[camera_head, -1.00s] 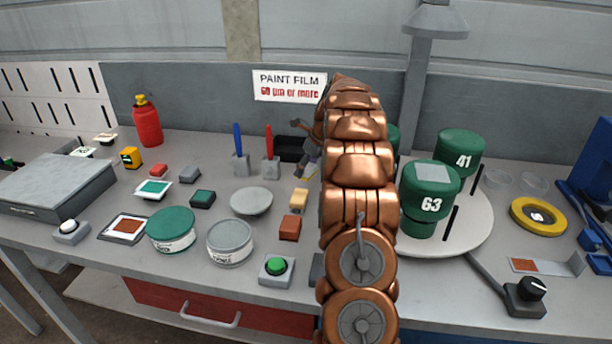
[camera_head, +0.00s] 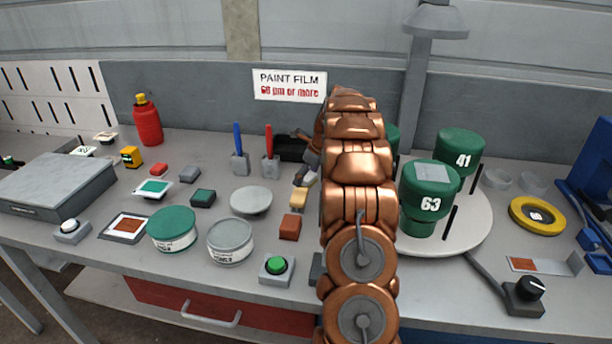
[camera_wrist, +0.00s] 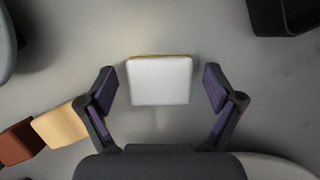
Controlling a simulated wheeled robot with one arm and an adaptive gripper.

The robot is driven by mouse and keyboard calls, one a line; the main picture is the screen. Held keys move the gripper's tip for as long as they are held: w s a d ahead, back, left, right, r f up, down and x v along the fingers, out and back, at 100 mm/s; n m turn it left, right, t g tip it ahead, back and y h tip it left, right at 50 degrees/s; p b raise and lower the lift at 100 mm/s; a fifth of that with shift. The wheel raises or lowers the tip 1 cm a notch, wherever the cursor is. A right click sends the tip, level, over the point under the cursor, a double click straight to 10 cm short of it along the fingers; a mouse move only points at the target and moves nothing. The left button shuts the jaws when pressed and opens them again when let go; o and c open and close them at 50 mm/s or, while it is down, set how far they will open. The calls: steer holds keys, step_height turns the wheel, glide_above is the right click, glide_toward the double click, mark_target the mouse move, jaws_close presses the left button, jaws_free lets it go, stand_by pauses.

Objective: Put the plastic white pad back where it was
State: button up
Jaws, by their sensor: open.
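The white pad (camera_wrist: 160,82) shows in the wrist view as a rounded white square with a thin yellow edge along its far side. My gripper (camera_wrist: 159,74) is open, with one finger to the left and one to the right of the pad. A gap shows on each side, so neither finger touches it. In the head view my gripper (camera_head: 303,170) is low over the bench, left of my copper-coloured arm. The pad is mostly hidden there by the gripper and arm.
A tan block (camera_wrist: 60,125) and a brown block (camera_wrist: 20,142) lie close by the left finger. A black bin (camera_head: 291,148) stands behind. A white turntable (camera_head: 475,225) with green numbered cylinders (camera_head: 428,190) is right of my arm. A grey disc (camera_head: 251,200) lies to the left.

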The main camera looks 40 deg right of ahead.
steer(key=b+v, duration=0.1)
steer(key=v, duration=1.1)
steer(key=shift+b, duration=0.3)
steer(key=shift+a+r, duration=0.1)
steer(key=s+a+r+n+g+y, duration=0.15)
steer(key=a+n, duration=0.45)
steer(key=a, duration=0.7)
steer(key=s+a+n+g+h, duration=0.1)
steer(key=s+a+n, duration=0.2)
steer(key=a+n, duration=0.7)
steer(key=s+a+f+n+g, duration=0.3)
steer(key=s+a+n, duration=0.6)
steer(key=s+a, duration=0.85)
steer(key=s+a+f+n, duration=0.2)
steer(key=s+n, duration=0.2)
steer(key=s, duration=0.2)
steer(key=s+a+f+n+h, duration=0.1)
steer(key=s+a+f+n, duration=0.1)
steer(key=s+n, duration=0.2)
steer(key=shift+s+a+f+n+g, duration=0.2)
steer(key=shift+s+n+g, duration=0.15)
steer(key=shift+s, duration=0.85)
